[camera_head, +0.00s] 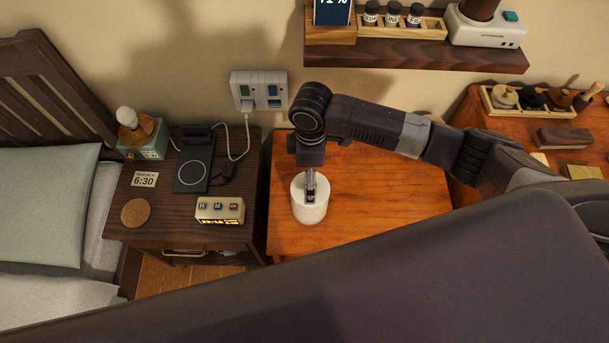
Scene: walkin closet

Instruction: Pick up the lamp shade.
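A white, round, drum-like lamp shade (309,211) stands upright on the orange-brown wooden top at the centre. My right gripper (310,193) reaches down over it from above, its arm coming in from the right. The fingertips overlap the shade's upper rim and top. From this angle I cannot tell whether they are closed on its wall or only beside it. A lamp base (146,140) with a bare white bulb (127,117) stands on the dark nightstand at the left, without a shade on it. My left gripper is not in view.
The nightstand (170,232) holds a black charger (197,165), a cork coaster (134,212), a 6:30 card (145,180) and a small clock (220,210). A wall shelf (420,55) hangs above. The wooden top (390,200) right of the shade is clear. A large dark shape covers the bottom.

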